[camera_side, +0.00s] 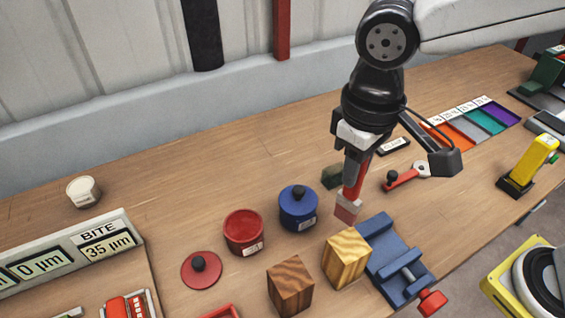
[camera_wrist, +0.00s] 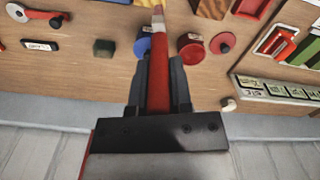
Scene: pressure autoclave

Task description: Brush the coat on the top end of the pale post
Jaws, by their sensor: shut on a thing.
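My gripper (camera_side: 357,160) is shut on a brush with a red handle (camera_wrist: 158,90). The brush points down in the side view, with a pale ferrule and a pinkish-red tip (camera_side: 346,212). The pale post (camera_side: 346,260) is a light wood block standing by the blue vise; its visible faces show bare yellowish grain. The brush tip appears above and behind the post's top, apparently apart from it; the exact gap is unclear. The open red pot (camera_side: 244,235) stands to the left, with its red lid (camera_side: 201,272) on the table. The blue pot (camera_side: 298,210) has its lid on.
A dark wood post (camera_side: 290,288) stands left of the pale post. The blue vise (camera_side: 400,265) with a red handle is close on the right. A dark green block (camera_side: 332,176) lies behind the brush. The table's back left is mostly clear.

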